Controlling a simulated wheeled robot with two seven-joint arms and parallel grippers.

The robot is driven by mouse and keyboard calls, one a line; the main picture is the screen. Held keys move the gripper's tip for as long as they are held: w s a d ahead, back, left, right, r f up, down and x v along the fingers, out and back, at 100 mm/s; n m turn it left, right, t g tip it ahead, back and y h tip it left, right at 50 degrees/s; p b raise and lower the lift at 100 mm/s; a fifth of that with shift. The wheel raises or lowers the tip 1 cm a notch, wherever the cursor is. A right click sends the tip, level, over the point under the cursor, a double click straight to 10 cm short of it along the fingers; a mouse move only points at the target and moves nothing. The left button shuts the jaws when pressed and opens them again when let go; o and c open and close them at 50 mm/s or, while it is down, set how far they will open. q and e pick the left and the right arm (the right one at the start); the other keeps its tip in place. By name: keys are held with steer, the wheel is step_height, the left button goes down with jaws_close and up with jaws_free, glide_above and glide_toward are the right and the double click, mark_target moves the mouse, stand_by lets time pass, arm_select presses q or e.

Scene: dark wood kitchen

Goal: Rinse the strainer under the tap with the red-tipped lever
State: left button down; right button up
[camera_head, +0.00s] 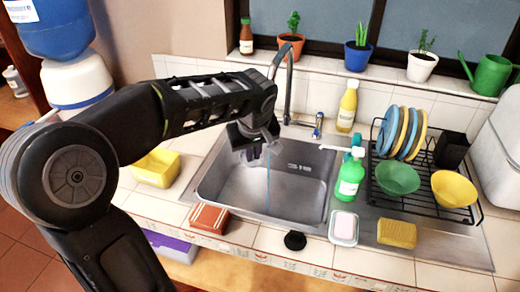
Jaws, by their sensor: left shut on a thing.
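My left gripper (256,146) hangs over the back left of the steel sink (295,200), pointing down. It is shut on a small dark purplish thing (250,154), mostly hidden by the fingers; I cannot tell whether it is the strainer. The tap (289,80) rises behind my arm, which hides part of its spout. A thin bluish stream of water (268,185) falls into the sink just below the gripper. A tap lever (318,124) with a bluish tip stands right of the tap. No red-tipped lever is visible. My right gripper is out of view.
A green soap bottle (350,173), soap dish (344,228) and yellow sponge (397,234) stand right of the sink, before the dish rack (448,212). A brick-red block (209,218) and round black thing (294,240) lie at the front edge. A yellow tub (156,168) stands left.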

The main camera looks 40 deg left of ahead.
arm_select(q)
steer(key=s, duration=0.1)
steer(key=s+b, duration=0.1)
steer(key=s, duration=0.1)
steer(key=shift+d, duration=0.3)
steer(key=shift+s+r, duration=0.1)
stand_by(1.3)
steer(key=s+r+p, duration=0.1)
steer(key=s+r, duration=0.2)
steer(key=s, duration=0.1)
steer(key=shift+s+d+r, duration=0.35)
steer(key=shift+s+r, duration=0.05)
